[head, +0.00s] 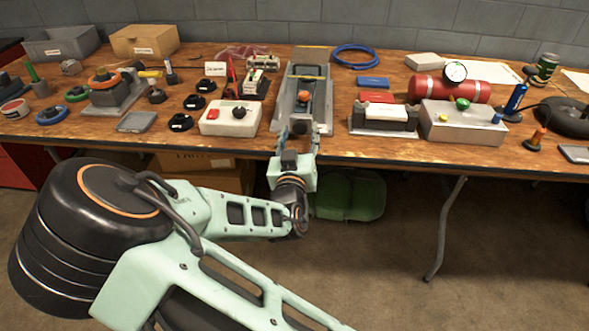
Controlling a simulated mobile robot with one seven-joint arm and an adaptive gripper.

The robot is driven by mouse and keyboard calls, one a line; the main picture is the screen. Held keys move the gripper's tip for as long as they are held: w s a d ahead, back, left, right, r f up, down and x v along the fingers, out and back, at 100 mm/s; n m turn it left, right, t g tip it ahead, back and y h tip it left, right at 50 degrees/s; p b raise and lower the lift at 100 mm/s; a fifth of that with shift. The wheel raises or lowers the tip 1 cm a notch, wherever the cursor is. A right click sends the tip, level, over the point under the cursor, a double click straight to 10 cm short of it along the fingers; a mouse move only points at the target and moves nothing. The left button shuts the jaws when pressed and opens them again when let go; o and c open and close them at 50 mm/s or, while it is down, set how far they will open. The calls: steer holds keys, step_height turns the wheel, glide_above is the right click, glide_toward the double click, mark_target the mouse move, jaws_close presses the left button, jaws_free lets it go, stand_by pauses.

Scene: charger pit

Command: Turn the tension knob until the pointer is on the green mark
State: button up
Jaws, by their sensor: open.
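My gripper (299,134) is open at the front edge of the bench, in front of a long grey metal fixture (322,113). An orange knob (304,97) sits in the middle of this fixture, beyond the fingertips and apart from them. A white box (215,123) to the left carries a black knob (240,113) and a red button. I cannot tell for certain which knob is the tension knob. The pointer and the green mark are too small to make out. My gripper seems to hold nothing.
Right of the fixture stand a grey holder with a white block (386,113), a control box (463,128) and a red cylinder with a gauge (449,90). Black round pieces (181,122) lie left of the white box. The wooden bench (345,149) has a narrow clear front strip.

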steer(key=shift+f+m+b, duration=0.25)
steer(key=shift+m+b, duration=0.45)
steer(key=shift+m, duration=0.4)
steer(key=s+p, duration=0.4)
steer(key=s, duration=0.7)
steer(key=shift+a+r, duration=0.15)
steer(key=shift+r, duration=0.1)
steer(key=shift+w, duration=0.1)
